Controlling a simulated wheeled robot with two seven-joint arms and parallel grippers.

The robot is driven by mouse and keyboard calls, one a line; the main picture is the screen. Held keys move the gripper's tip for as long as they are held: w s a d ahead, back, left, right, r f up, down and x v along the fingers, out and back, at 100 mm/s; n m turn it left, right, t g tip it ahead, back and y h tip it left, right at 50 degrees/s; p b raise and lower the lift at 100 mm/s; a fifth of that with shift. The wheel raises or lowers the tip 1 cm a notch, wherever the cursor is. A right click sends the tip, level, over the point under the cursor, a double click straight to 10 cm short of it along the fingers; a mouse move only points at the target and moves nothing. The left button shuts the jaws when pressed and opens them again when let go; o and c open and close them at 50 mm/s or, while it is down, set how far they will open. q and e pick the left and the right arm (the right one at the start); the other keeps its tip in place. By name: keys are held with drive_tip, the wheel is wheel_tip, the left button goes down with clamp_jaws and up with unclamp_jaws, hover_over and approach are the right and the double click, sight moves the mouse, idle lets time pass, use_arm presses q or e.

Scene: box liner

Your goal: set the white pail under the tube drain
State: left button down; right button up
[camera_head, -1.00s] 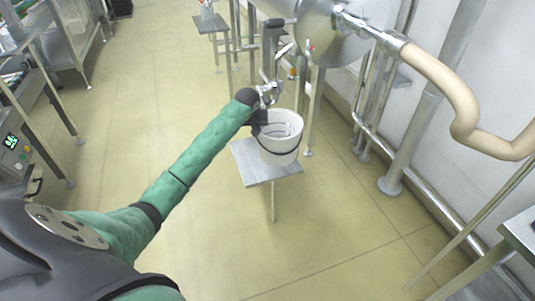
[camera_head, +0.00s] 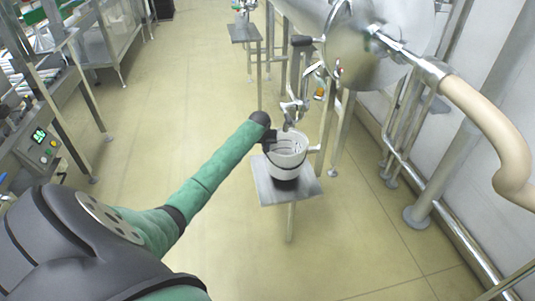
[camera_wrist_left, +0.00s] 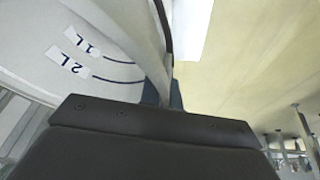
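The white pail (camera_head: 286,158) has a dark band and hangs just above a small grey stand, with a dark shadow beneath it. My left gripper (camera_head: 269,138) is shut on the pail's rim at its left side. In the left wrist view, the fingers (camera_wrist_left: 162,92) pinch the pail's wall (camera_wrist_left: 110,25), whose inside shows volume marks 1L and 2L. The metal drain valve (camera_head: 293,108) below the steel tank shows right behind and above the pail; whether the pail's mouth is under its outlet I cannot tell. My right gripper is not in view.
The small grey stand (camera_head: 262,185) is below the pail. The steel tank (camera_head: 365,45) and its legs stand at the back right, with a beige hose (camera_head: 490,125) and wall pipes. The floor between is clear.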

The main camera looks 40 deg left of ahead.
use_arm(q)
drive_tip(key=shift+f, duration=0.65)
wheel_tip(320, 180, down, 2)
drive_tip(key=shift+f, duration=0.2)
